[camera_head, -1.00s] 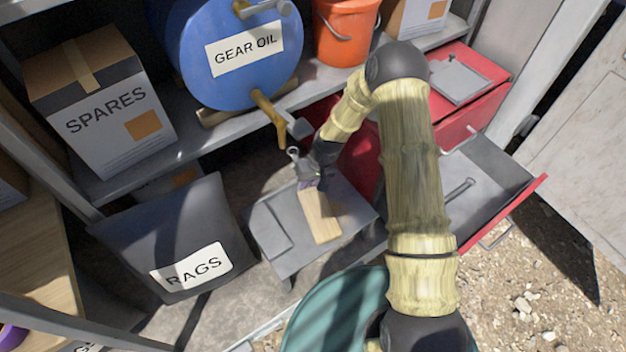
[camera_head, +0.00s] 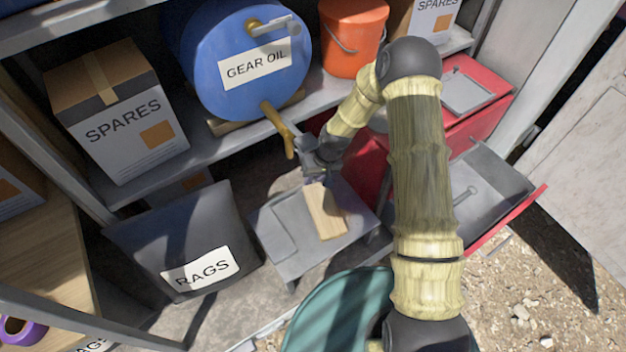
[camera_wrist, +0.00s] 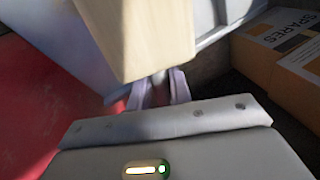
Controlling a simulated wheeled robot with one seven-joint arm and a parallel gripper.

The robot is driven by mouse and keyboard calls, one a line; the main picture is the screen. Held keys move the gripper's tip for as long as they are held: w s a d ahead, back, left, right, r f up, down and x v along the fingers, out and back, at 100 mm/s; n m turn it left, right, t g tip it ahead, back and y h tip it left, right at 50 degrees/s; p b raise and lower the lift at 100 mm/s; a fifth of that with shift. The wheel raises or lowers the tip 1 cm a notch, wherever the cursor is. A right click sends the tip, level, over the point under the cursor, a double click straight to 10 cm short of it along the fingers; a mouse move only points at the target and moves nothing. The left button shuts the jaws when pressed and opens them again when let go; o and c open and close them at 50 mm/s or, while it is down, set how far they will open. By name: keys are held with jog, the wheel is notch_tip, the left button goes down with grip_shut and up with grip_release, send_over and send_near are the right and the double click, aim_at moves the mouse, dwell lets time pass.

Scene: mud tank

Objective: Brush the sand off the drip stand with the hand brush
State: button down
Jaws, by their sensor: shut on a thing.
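The hand brush (camera_head: 326,211) has a pale wooden block, and my gripper (camera_head: 318,178) is shut on it. The brush is over the right part of the drip stand (camera_head: 272,229), a low grey stand with a flat top. I cannot tell whether the brush touches the top. In the wrist view, the brush's wooden block (camera_wrist: 140,35) fills the upper middle, above my gripper's fingers (camera_wrist: 158,92). Its bristles are hidden. I cannot make out sand on the stand's top at this size.
A blue gear oil drum (camera_head: 240,60) has a brass tap (camera_head: 280,128) close to my gripper. A black rags bin (camera_head: 180,240) stands left of the stand. A red cabinet (camera_head: 470,125) with an open drawer (camera_head: 490,190) is on the right. A teal drum (camera_head: 335,310) is in front.

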aim_at(314, 179)
jog(key=shift+r, duration=0.4)
jog(key=shift+r+p, duration=1.1)
jog(key=shift+r, duration=0.35)
jog(key=shift+f, duration=0.1)
